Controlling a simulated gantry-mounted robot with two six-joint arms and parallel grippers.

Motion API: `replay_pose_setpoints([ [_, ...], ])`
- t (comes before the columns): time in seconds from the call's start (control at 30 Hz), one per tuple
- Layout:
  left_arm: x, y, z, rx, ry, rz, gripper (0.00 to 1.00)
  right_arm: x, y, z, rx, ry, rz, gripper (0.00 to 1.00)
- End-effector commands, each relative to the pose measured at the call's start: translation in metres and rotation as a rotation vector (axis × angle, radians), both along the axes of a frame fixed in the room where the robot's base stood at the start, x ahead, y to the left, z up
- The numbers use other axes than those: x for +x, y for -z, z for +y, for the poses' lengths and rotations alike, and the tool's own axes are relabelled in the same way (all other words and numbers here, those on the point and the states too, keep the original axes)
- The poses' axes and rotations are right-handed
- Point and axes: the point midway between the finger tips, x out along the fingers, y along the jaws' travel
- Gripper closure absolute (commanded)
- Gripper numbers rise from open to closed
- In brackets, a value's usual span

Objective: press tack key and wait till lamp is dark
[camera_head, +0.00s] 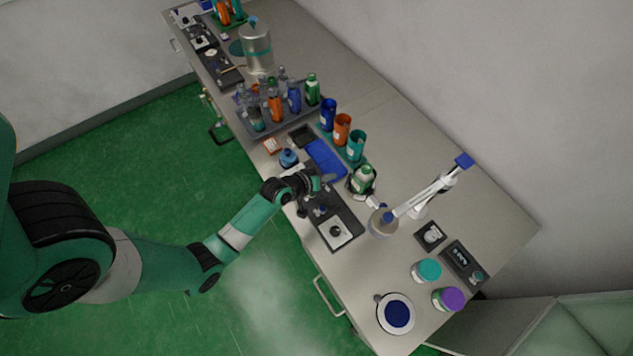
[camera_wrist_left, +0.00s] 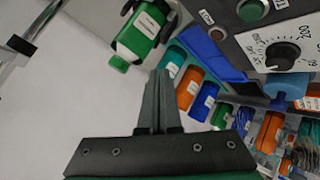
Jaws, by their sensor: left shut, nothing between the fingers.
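A dark control panel (camera_head: 346,217) lies near the front edge of the bench, with a white dial plate (camera_head: 343,240) on it. In the left wrist view the panel shows at the top right with a black dial knob (camera_wrist_left: 283,56), a round green part (camera_wrist_left: 250,10) and a small white label (camera_wrist_left: 207,17). I cannot tell which part is the tack key or which is the lamp, nor whether the lamp is lit. My left gripper (camera_head: 318,183) is shut and empty at the panel's far end; its closed fingertips (camera_wrist_left: 160,72) show in the wrist view. Contact cannot be told.
Blue, orange and teal cups (camera_head: 342,130) stand behind, near a blue mat (camera_head: 326,158). A white jointed arm (camera_head: 425,200) stands to the right.

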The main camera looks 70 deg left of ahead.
Motion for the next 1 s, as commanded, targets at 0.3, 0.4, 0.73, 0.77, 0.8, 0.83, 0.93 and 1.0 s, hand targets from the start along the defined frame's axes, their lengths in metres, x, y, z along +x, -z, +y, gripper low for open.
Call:
replay_pose_setpoints([
  [0.3,-0.066,-0.016,0.014,-0.058,-0.113,0.098,1.00,0.000,-0.062,0.000,0.000,0.000,0.001,0.00],
  [0.4,-0.067,-0.015,0.016,-0.057,-0.115,0.097,1.00,0.000,-0.061,0.000,0.000,0.000,0.001,0.00],
  [0.73,-0.066,-0.011,0.016,-0.056,-0.114,0.095,1.00,0.000,-0.057,0.000,0.000,0.000,0.001,0.00],
  [0.77,-0.066,-0.010,0.016,-0.055,-0.114,0.095,1.00,0.000,-0.055,0.000,0.000,0.000,0.001,0.00],
  [0.8,-0.066,-0.007,0.016,-0.055,-0.114,0.095,1.00,0.000,-0.052,0.000,0.000,0.000,0.001,0.00],
  [0.83,-0.066,-0.005,0.016,-0.055,-0.114,0.095,1.00,0.000,-0.050,0.000,0.000,0.000,0.001,0.00],
  [0.93,-0.065,0.006,0.016,-0.055,-0.114,0.095,1.00,0.000,-0.039,0.000,0.000,0.000,0.001,0.00],
  [1.0,-0.065,0.016,0.016,-0.055,-0.114,0.095,1.00,0.000,-0.029,0.000,0.000,0.000,0.001,0.00],
])
